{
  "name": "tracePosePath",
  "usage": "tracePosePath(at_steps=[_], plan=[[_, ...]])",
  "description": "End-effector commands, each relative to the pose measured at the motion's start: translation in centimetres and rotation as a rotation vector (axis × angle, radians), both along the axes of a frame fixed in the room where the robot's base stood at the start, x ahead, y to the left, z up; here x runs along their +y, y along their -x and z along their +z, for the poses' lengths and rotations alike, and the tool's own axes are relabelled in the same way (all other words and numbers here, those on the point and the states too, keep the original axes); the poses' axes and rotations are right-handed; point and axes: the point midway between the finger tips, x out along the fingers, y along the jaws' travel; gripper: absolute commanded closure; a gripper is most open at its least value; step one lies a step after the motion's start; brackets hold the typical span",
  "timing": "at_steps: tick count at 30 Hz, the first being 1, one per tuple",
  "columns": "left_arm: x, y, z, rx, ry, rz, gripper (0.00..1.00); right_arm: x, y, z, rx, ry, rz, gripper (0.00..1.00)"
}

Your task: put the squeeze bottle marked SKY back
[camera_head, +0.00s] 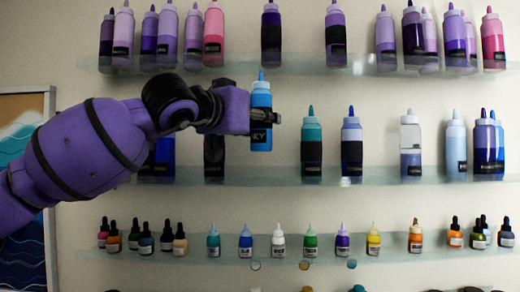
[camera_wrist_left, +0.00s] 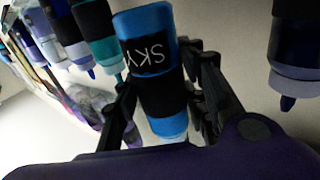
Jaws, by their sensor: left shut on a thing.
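The blue squeeze bottle marked SKY (camera_head: 261,99) is upright in front of the middle glass shelf (camera_head: 380,176). Its base shows above the shelf's front edge; I cannot tell how far out from the shelf it is. My left gripper (camera_head: 262,117) is shut around its middle, and part of the label, "KY", shows below the fingers. In the left wrist view the bottle (camera_wrist_left: 148,22) shows its full SKY label, upside down, between the fingers of my left gripper (camera_wrist_left: 160,80). My right gripper is not in view.
On the middle shelf a dark bottle (camera_head: 214,158) stands left of the held bottle, partly behind my gripper, and a teal bottle (camera_head: 311,135) right of it. Bare shelf shows between them. Purple and pink bottles fill the upper shelf (camera_head: 420,70); small bottles line the lower shelf (camera_head: 200,250).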

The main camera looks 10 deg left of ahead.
Motion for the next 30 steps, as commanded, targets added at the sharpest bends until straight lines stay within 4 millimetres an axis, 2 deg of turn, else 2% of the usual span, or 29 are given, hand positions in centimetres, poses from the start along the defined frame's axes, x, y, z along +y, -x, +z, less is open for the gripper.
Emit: tracePosePath(at_steps=[5,7,14,20,23,30], plan=[[0.7,-3.2,0.2,-0.002,0.002,0.001,0.86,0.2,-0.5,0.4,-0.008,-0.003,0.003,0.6],[0.6,-2.9,-1.3,-0.002,-0.002,-0.001,0.86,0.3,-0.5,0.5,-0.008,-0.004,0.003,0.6],[0.6,-2.9,-3.2,-0.002,0.0,0.0,0.86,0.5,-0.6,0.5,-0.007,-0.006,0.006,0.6],[0.6,-2.8,-6.0,-0.003,-0.001,-0.001,0.86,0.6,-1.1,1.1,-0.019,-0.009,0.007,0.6],[0.7,-3.1,-6.4,-0.006,0.0,0.0,0.86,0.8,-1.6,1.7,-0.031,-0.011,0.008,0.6],[0.7,-3.4,-6.9,-0.002,0.001,0.0,0.86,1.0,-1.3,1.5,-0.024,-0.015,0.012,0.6]])
